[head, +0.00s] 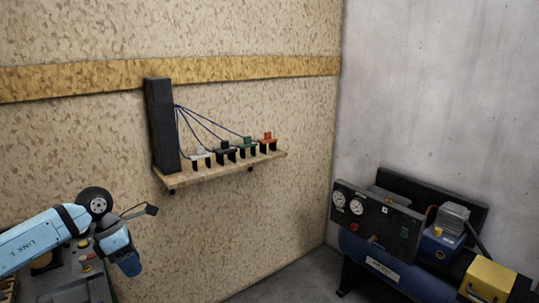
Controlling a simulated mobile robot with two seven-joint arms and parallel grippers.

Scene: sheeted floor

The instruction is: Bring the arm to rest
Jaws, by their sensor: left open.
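My left arm (38,238) comes in from the left, light blue with a round black joint (95,201). Its blue wrist part (122,250) hangs down at the lower left. My left gripper (145,210) shows as a small, thin black part sticking out to the right of the wrist. It is open, and I see nothing held in it. It appears in front of the wall, apart from the shelf. My right gripper is out of view.
A wooden wall shelf (222,174) holds a tall black box (161,125) wired to several coloured blocks. A dark machine with gauges (376,211) and a yellow box (487,279) stand at the right. A bench with buttons (97,290) is below the arm. Grey floor (290,280) shows clear between.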

